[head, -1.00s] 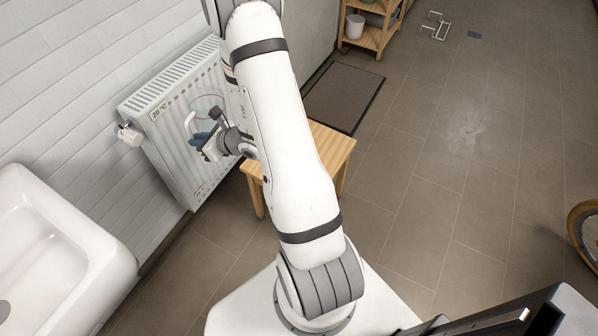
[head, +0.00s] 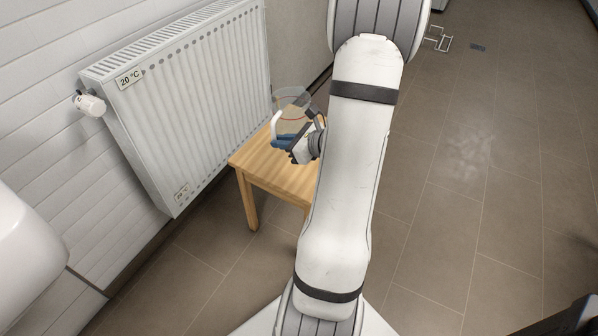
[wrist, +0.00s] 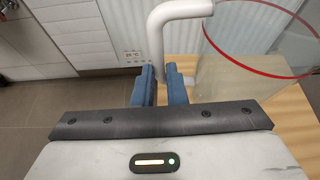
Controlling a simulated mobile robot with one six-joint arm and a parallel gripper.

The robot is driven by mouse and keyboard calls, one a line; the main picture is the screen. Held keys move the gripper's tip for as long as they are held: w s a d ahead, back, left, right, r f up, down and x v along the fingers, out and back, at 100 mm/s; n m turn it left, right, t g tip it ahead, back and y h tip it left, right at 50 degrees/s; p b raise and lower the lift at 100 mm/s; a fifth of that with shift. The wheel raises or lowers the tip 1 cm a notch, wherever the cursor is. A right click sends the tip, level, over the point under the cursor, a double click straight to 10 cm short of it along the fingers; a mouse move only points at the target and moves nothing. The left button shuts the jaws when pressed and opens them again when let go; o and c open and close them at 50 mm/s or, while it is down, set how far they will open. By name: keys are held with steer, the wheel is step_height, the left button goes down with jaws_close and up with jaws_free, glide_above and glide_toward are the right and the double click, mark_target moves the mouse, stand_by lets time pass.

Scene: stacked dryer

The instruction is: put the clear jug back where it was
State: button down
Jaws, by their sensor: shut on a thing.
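The clear jug (head: 294,100) is see-through with a red line at its rim and a white handle. In the head view it is over the wooden stool (head: 262,164), close to the radiator. In the wrist view the jug (wrist: 228,80) is at the upper right, with its white handle (wrist: 155,40) running down between the blue fingers. My gripper (wrist: 165,82) is shut on that handle; it also shows in the head view (head: 286,142). The jug's base is hidden in the head view, so I cannot tell whether it touches the stool top.
A white radiator (head: 190,95) with a valve knob (head: 90,104) stands along the wall left of the stool. A white basin (head: 25,245) is at the left edge. Tiled floor (head: 470,210) is open on the right.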

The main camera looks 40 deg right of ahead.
steer(key=f+b, duration=0.1)
steer(key=f, duration=0.2)
steer(key=f+b, duration=0.2)
steer(key=f, duration=0.2)
steer(key=f+b, duration=0.1)
steer(key=f, duration=0.2)
steer(key=shift+s+d+f, duration=0.2)
steer(key=shift+s, duration=0.05)
steer(key=shift+f+b, duration=0.2)
steer(key=shift+b, duration=0.2)
steer(key=c, duration=1.5)
jaws_free()
